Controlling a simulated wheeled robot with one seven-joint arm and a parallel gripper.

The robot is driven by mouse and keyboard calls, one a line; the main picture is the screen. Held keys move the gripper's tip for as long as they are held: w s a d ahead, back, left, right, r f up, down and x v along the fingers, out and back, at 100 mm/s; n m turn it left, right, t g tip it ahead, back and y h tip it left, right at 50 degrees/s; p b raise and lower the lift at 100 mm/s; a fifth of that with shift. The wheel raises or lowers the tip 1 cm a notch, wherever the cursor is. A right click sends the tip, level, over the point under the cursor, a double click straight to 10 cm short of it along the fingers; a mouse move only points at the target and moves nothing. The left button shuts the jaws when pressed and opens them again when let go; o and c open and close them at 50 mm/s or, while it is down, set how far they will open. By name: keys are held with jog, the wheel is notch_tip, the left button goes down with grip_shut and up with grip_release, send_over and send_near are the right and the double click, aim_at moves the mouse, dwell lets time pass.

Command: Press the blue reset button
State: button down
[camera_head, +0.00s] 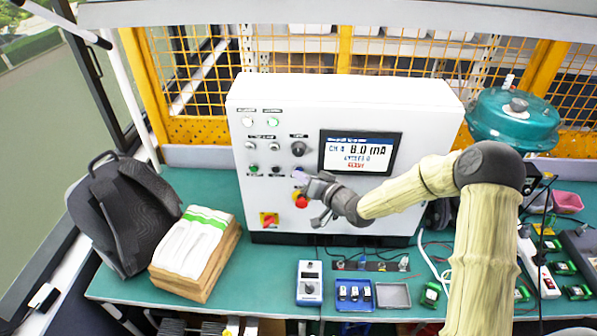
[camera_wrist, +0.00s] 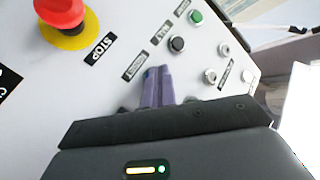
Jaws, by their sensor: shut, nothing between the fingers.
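A white control cabinet (camera_head: 290,225) stands on the green bench, with buttons, knobs and a lit screen on its front. My gripper (camera_head: 299,175) is at the lower middle of that panel, its purple fingers shut and empty. In the wrist view the fingertips (camera_wrist: 157,72) point at the panel beside a printed label (camera_wrist: 135,66). I cannot see the blue reset button clearly; the fingers cover that spot. Contact cannot be told. A black button (camera_wrist: 177,44) and a green button (camera_wrist: 196,17) lie in the same row.
A red emergency stop (camera_head: 302,202) on a yellow ring sits just below my gripper; it also shows in the wrist view (camera_wrist: 62,12). The screen (camera_head: 360,153) reads CH 4, 8.0 mA. A backpack (camera_head: 125,215) and a paper stack (camera_head: 195,255) stand at left.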

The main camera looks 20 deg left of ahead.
jog(key=shift+s, duration=0.1)
jog(key=shift+s+d, duration=0.2)
jog(key=shift+s, duration=0.5)
jog(key=shift+b, duration=0.3)
jog(key=s, duration=0.2)
jog(key=s+d+b, duration=0.1)
jog(key=s, duration=0.1)
jog(key=shift+s+d, duration=0.1)
jog(key=shift+s, duration=0.3)
dwell(0.3)
